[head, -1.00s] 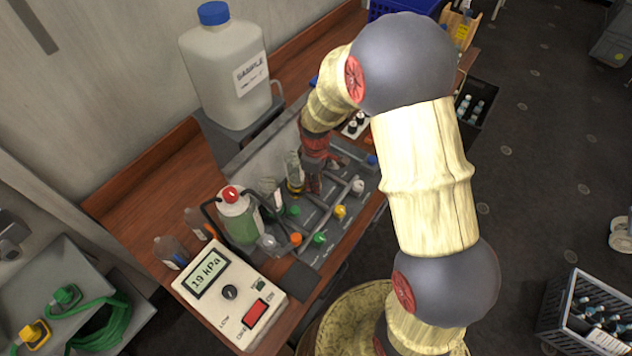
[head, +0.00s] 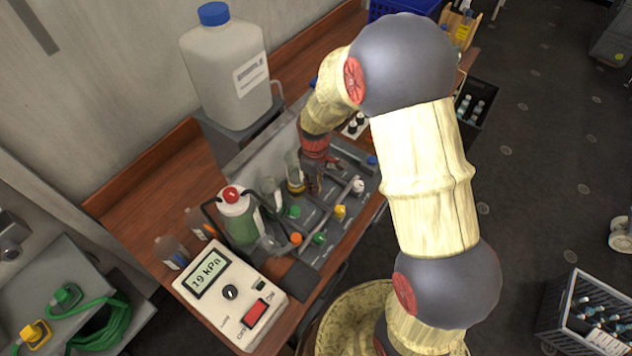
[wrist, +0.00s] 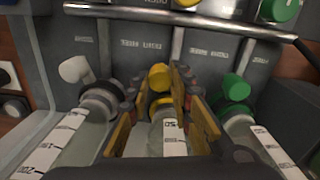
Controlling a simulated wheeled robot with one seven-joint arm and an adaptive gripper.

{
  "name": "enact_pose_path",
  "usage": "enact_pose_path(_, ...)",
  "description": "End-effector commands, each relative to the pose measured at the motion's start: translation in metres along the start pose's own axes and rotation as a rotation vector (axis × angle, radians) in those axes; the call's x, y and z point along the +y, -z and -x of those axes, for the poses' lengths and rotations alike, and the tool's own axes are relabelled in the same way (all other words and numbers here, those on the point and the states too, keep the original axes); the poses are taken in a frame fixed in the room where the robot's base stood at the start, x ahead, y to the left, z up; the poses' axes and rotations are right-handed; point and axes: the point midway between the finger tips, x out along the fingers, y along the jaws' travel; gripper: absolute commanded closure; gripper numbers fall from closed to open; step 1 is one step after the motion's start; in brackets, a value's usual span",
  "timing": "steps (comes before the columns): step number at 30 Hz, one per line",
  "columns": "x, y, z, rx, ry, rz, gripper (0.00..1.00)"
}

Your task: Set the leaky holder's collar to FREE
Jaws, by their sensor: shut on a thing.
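In the wrist view, my gripper (wrist: 164,108) is shut around the neck of the middle holder, at its dark collar (wrist: 160,104) under a yellow cap (wrist: 159,77). A clear tube with a white scale (wrist: 173,137) hangs from it between the fingers. A holder with a white elbow (wrist: 76,70) stands to the left and one with a green elbow (wrist: 235,88) to the right. I cannot read the collar's setting or tell which holder leaks. In the head view, my gripper (head: 314,185) is low at the panel, partly hidden. The meter (head: 222,285) reads 19 kPa.
A metal rail (wrist: 190,18) crosses above the holders. In the head view, the grey panel (head: 330,240) carries several coloured knobs.

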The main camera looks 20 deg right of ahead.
Motion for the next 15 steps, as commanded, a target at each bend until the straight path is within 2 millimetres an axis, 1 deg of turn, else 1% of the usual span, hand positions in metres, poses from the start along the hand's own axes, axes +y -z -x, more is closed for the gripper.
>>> enact_pose_path(5, -0.009, -0.001, 0.001, -0.003, 0.001, -0.115, 1.0)
enact_pose_path(15, -0.027, 0.002, 0.001, -0.009, 0.0, -0.403, 1.0)
